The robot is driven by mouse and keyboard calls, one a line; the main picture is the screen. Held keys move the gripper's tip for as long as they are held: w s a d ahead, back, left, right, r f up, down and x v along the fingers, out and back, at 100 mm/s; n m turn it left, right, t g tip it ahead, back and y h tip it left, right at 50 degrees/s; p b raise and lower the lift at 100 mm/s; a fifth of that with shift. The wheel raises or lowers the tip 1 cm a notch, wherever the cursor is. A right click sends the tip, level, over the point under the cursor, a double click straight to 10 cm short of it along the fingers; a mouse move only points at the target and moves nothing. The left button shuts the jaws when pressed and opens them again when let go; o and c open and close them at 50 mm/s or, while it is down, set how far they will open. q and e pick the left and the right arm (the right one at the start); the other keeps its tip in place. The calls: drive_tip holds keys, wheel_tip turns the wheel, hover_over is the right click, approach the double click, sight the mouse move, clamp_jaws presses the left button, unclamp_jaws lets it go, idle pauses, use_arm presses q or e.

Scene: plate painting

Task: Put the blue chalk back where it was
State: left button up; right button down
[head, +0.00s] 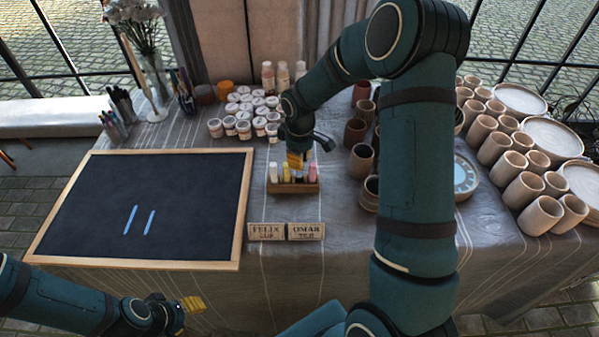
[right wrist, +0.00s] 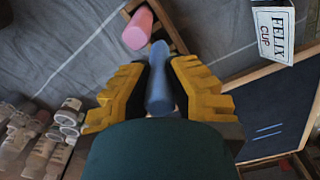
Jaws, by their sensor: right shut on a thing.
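The blue chalk (right wrist: 158,80) is between the yellow fingers of my right gripper (right wrist: 158,92), which is shut on it. In the head view my right gripper (head: 296,160) points down over the wooden chalk holder (head: 293,188). The blue chalk's lower end (head: 299,180) shows there, between the yellow chalk (head: 286,173) and the pink chalk (head: 312,172). I cannot tell whether it touches the holder's bottom. A white chalk (head: 273,173) stands at the holder's left. My left gripper (head: 194,304) is low at the front, away from the holder; its opening is unclear.
A blackboard (head: 90,200) with two blue strokes lies left of the holder. Name cards (head: 266,232) stand in front of it. Paint jars (head: 244,127) are behind, and brown cups (head: 362,160) are close on the right. Bare cloth lies between holder and cards.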

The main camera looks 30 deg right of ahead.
sight(299, 175)
drive_tip(key=shift+f+b, duration=0.45)
drive_tip(key=shift+f, duration=1.85)
drive_tip(key=shift+f, duration=0.1)
drive_tip(key=c, duration=1.1)
unclamp_jaws()
drive_tip(key=shift+r, duration=0.45)
wheel_tip(299, 175, up, 11)
drive_tip(key=shift+s+r+p, duration=0.15)
drive_tip(key=shift+p, duration=1.1)
drive_tip(key=shift+s, duration=0.1)
